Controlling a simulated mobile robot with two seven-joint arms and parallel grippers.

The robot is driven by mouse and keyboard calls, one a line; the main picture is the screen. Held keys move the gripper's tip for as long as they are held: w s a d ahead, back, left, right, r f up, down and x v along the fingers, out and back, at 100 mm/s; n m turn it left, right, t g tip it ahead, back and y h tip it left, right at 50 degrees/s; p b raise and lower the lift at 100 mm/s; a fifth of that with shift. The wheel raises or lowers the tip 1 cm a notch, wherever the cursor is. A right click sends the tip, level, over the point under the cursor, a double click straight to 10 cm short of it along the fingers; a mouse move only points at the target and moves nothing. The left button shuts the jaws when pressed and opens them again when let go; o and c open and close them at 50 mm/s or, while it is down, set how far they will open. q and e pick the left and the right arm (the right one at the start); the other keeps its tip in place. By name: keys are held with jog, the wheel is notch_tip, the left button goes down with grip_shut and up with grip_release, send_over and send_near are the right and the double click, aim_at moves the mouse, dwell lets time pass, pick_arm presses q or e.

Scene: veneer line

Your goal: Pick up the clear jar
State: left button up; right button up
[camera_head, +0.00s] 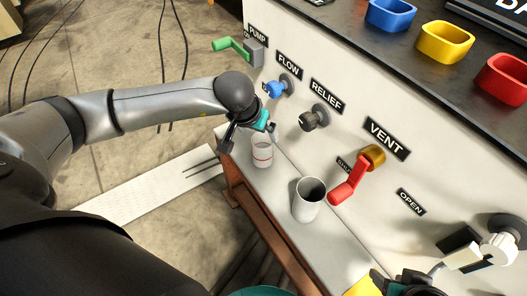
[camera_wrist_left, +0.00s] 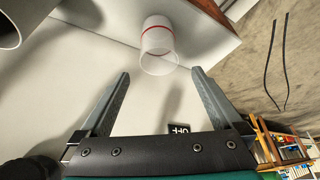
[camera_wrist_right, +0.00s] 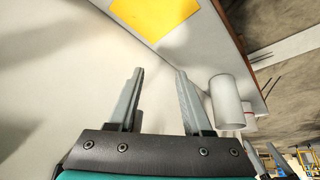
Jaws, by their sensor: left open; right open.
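The clear jar (camera_head: 262,153), a see-through cylinder with a red band, stands on the narrow pale ledge at the panel's foot. In the left wrist view the jar (camera_wrist_left: 158,48) lies ahead of and between the fingertips, apart from them. My left gripper (camera_head: 248,137) is open and empty, just above the jar; its fingers (camera_wrist_left: 160,82) show well apart. My right gripper (camera_wrist_right: 160,72) is open and empty, near the lower right of the head view, where it is partly cut off. The right wrist view shows the jar (camera_wrist_right: 250,117) partly hidden behind a white cup.
The white cup (camera_head: 307,200) stands on the ledge to the right of the jar. A red lever (camera_head: 345,192), dark RELIEF knob (camera_head: 313,120) and blue FLOW knob (camera_head: 275,89) jut from the panel. A yellow sheet (camera_wrist_right: 160,14) lies further along the ledge.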

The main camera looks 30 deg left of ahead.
aim_at(262, 140)
pick_arm(q)
jog(key=x, duration=0.3)
jog(key=shift+b, duration=0.4)
jog(key=shift+b+x, duration=0.4)
jog(key=shift+x, duration=0.45)
jog(key=shift+b+x, duration=0.55)
jog(key=shift+x, duration=0.35)
jog(key=shift+w+d+f+b, duration=0.1)
jog(key=shift+w+f+b, duration=0.2)
jog(key=shift+f+b, duration=0.2)
jog(key=shift+b+x, duration=0.5)
jog(key=shift+x, duration=0.3)
jog(key=shift+w+f+b, duration=0.2)
jog(key=shift+f+b, duration=0.2)
jog(key=shift+f, duration=0.15)
jog(key=shift+w+f, duration=0.1)
jog(key=shift+f, duration=0.1)
pick_arm(e)
jog(key=w+a+r+t+y, duration=0.3)
jog(key=w+a+t+y, duration=0.1)
jog(key=a+t, duration=0.6)
jog(key=shift+a+t+y, duration=0.2)
jog(key=shift+t+y, duration=0.2)
jog(key=shift+y, duration=0.3)
pick_arm(q)
jog(key=shift+c, duration=0.2)
pick_arm(e)
jog(key=shift+w, duration=0.1)
